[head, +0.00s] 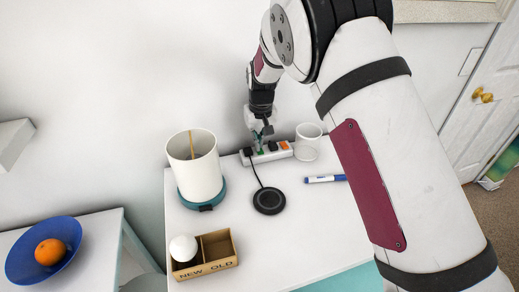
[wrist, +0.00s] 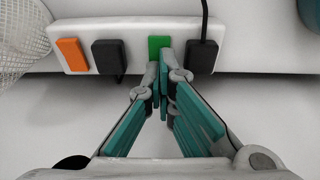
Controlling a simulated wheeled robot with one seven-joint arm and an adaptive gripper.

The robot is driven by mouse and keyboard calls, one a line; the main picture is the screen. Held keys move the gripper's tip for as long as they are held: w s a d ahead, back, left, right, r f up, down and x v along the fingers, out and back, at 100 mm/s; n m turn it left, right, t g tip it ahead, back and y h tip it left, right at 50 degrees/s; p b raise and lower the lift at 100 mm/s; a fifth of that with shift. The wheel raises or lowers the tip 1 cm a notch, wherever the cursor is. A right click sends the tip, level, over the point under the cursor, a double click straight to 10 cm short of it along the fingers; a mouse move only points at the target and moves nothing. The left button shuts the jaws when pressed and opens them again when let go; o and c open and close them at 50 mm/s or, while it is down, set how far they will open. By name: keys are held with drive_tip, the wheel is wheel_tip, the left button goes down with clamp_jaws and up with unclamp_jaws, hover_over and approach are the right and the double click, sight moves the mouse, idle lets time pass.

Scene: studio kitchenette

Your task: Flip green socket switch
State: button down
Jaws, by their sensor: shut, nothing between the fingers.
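The white power strip (wrist: 135,62) lies along the back of the white table by the wall. It carries a green switch (wrist: 159,42), an orange switch (wrist: 72,54) and black plugs or switches (wrist: 108,58). In the head view the strip (head: 285,153) is partly behind my arm's end. My gripper (wrist: 162,72) is shut and empty. Its fingertips are right at the green switch in the wrist view and overlap its lower edge. I cannot tell whether they touch it, or which way the switch is tipped.
A black round charging pad (head: 269,201) is wired to the strip. A cardboard box (head: 218,265) holds a white ball (head: 183,248). The front right is bare.

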drive_tip(key=shift+r+p, duration=0.3)
drive_tip(key=shift+r, duration=3.1)
drive_tip(key=shift+d+r, duration=0.1)
drive_tip(key=s+d+r+m+t, duration=0.2)
drive_tip(key=s+d+r+m, duration=0.1)
drive_tip(key=s+d+r, duration=1.5)
drive_tip(key=s+d, duration=0.4)
drive_tip(key=s, duration=0.6)
drive_tip(key=s+d+m+t, duration=0.1)
drive_tip(key=s+d, duration=0.2)
drive_tip(key=s, duration=0.7)
drive_tip(key=shift+d+f+m+h, duration=0.15)
drive_tip(key=shift+d+m+h, duration=0.15)
drive_tip(key=shift+d+h, duration=0.1)
